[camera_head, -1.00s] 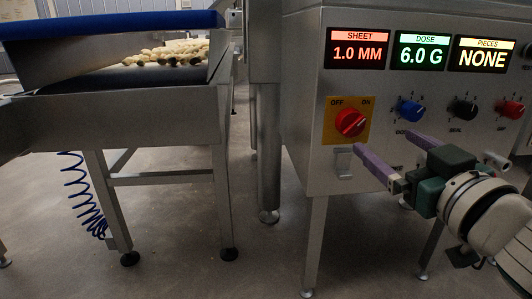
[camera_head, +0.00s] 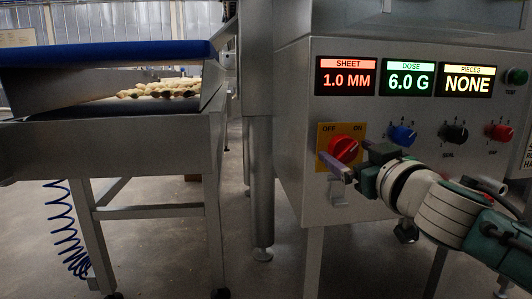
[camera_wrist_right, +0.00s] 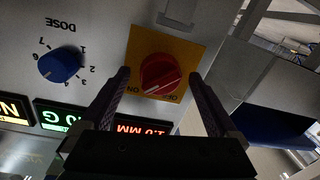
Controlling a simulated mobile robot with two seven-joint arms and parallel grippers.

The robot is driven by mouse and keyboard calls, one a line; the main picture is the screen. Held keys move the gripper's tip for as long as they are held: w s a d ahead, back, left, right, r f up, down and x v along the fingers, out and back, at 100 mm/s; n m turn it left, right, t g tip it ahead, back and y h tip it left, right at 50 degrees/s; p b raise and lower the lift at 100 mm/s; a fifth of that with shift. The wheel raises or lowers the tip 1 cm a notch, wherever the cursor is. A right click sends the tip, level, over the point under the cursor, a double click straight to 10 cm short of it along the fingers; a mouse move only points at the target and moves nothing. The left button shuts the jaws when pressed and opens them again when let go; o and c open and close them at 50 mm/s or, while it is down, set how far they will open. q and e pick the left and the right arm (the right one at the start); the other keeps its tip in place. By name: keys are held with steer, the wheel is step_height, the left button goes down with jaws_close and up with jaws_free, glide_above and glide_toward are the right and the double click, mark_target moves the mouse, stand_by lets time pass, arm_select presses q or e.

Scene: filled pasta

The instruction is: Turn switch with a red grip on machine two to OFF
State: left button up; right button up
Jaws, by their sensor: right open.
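The red switch (camera_head: 343,149) sits on a yellow plate (camera_head: 324,130) marked OFF at left and ON at right, on the front of the steel machine. Its white mark appears to point towards ON. My right gripper (camera_head: 341,157) is in front of the switch, partly covering its lower part. In the right wrist view, which is upside down, the red switch (camera_wrist_right: 161,74) lies between the two open fingers of my right gripper (camera_wrist_right: 159,76), with a gap on each side. Contact is not visible. My left gripper is out of view.
Blue (camera_head: 402,135), black (camera_head: 454,133) and another red knob (camera_head: 499,132) are to the right, under lit displays (camera_head: 411,78). A metal bracket (camera_head: 338,192) is below the switch plate. A conveyor (camera_head: 110,140) stands at left, beyond a gap.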

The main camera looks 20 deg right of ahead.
steer(key=c, duration=1.4)
